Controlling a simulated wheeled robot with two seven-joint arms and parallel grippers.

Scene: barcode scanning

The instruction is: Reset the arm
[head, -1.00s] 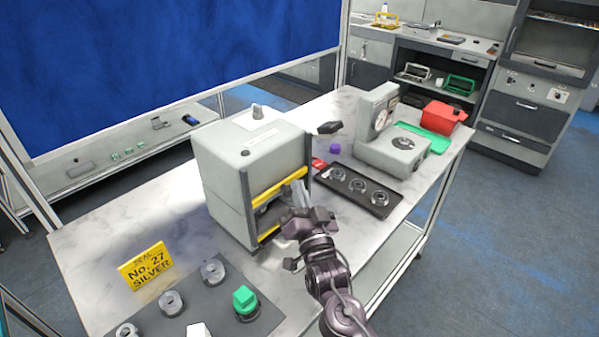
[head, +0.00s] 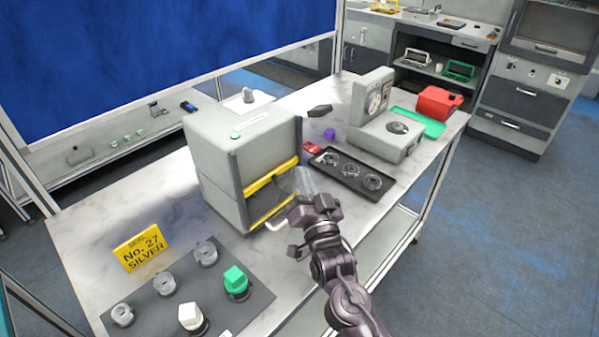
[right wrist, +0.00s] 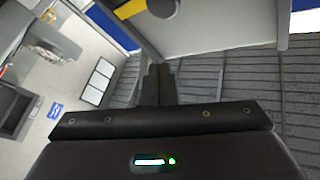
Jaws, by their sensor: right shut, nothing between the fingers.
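My right gripper (head: 304,182) is in front of the grey box-shaped machine (head: 215,165), close to its yellow-edged front. My left gripper is not in view.
A dark tray with rings (head: 352,175), a dial gauge device (head: 385,120) and a red box (head: 438,103) stand right of the machine. A yellow sign (head: 140,247) and a grey mat (head: 225,312) with rings, a green block (head: 234,279) and a white block (head: 190,316) lie left-front.

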